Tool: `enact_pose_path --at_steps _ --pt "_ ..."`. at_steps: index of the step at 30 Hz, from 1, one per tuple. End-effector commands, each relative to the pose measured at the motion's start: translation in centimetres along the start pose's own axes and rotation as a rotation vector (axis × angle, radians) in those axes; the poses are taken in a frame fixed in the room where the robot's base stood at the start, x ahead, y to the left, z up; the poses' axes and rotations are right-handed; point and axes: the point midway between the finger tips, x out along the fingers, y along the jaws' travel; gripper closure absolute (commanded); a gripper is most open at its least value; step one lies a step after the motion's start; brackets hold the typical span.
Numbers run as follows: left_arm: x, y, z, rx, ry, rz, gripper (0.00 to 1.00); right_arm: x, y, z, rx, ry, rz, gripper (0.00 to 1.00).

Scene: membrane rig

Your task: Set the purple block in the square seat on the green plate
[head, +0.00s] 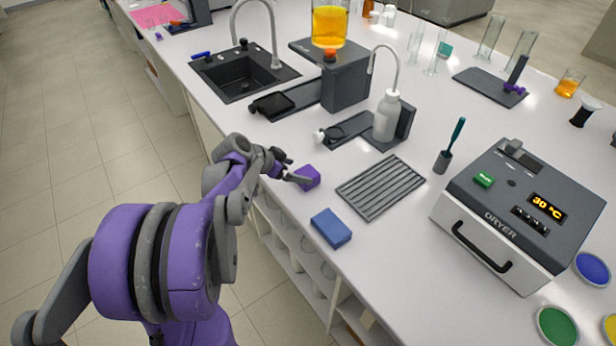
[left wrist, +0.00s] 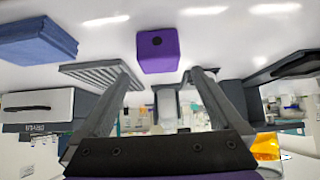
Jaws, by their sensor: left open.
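The purple block (head: 309,177) sits on the white bench near its front edge, left of the grey ribbed rack. My left gripper (head: 291,170) is open at the block's left side. In the left wrist view the purple block (left wrist: 158,50) shows a dark round spot and lies ahead of the spread fingers (left wrist: 160,76), with nothing between them. I cannot tell in the head view whether a finger touches the block. A round green plate (head: 557,326) lies at the lower right, partly cut off by the frame; I cannot make out a square seat on it. My right gripper is not in view.
A blue box (head: 331,228) lies near the front edge. The ribbed rack (head: 381,187) and the dryer (head: 515,215) stand between block and green plate. A blue dish (head: 592,268) is beside the dryer. The white bottle (head: 387,116) and sink (head: 243,75) are behind.

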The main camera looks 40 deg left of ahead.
Motion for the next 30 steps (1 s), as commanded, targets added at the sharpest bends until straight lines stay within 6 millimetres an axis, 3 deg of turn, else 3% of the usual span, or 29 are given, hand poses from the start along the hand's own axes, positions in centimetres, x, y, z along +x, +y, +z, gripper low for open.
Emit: enact_pose_path --at_steps 5,13,22,23,30 --pt "1.4 0.0 0.0 0.002 0.0 0.0 0.0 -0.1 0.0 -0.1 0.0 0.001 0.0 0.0" --pt "5.2 0.0 0.1 0.002 0.0 0.001 0.0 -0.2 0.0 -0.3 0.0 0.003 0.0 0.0" --pt "5.9 0.0 0.2 0.0 0.0 -0.001 0.0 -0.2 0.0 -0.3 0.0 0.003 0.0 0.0" --pt "5.9 0.0 0.2 0.0 -0.001 -0.001 0.02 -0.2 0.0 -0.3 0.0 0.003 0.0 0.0" --pt "5.8 0.0 0.2 0.0 -0.001 -0.001 0.45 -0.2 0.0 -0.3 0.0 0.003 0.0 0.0"
